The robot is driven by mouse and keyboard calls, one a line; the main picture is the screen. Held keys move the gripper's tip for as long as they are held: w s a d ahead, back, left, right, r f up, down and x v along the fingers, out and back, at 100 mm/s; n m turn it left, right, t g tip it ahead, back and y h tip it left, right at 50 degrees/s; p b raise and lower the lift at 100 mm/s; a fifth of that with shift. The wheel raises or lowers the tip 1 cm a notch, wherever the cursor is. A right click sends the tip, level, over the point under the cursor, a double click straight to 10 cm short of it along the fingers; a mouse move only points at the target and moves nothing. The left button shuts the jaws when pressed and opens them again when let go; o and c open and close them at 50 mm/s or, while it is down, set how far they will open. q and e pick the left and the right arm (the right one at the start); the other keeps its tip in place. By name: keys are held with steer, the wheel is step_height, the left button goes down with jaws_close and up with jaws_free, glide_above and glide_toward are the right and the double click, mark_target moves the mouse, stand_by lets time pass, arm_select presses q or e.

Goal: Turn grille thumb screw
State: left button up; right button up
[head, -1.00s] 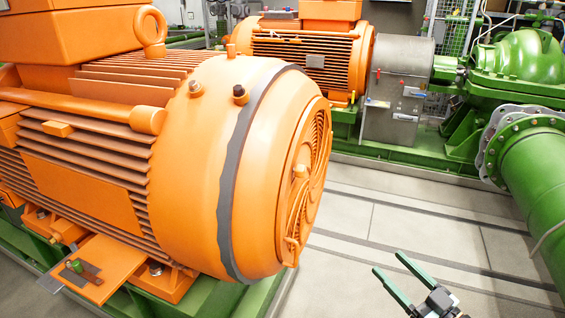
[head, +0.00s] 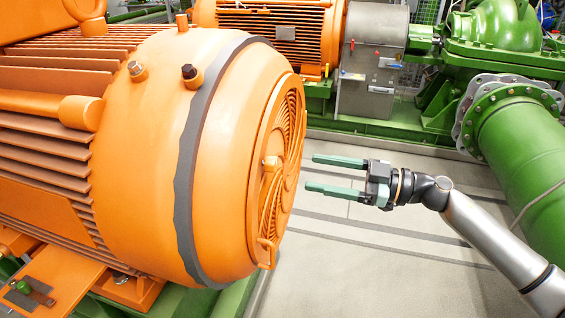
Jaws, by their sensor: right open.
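The large orange motor (head: 140,150) fills the left half of the head view. Its round fan grille (head: 292,125) faces right and shows at a steep angle. A small orange knob (head: 270,163) sticks out near the grille's middle, and a small orange bracket-like part (head: 267,248) sits at its lower edge. I cannot tell for sure which of these is the thumb screw. My right gripper (head: 312,173) is open and empty. Its green fingers point left towards the grille, and it appears apart from it. My left gripper is not in view.
A second orange motor (head: 285,40) and a grey metal box (head: 372,70) stand at the back. A green pump (head: 490,35) and a thick green pipe (head: 525,150) stand at the right. Bare grey floor (head: 360,275) lies below my right arm.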

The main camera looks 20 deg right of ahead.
mark_target(277, 165)
steer(key=p+x, duration=0.1)
steer(key=x, duration=0.7)
steer(key=shift+w, duration=0.1)
jaws_close()
stand_by(0.4)
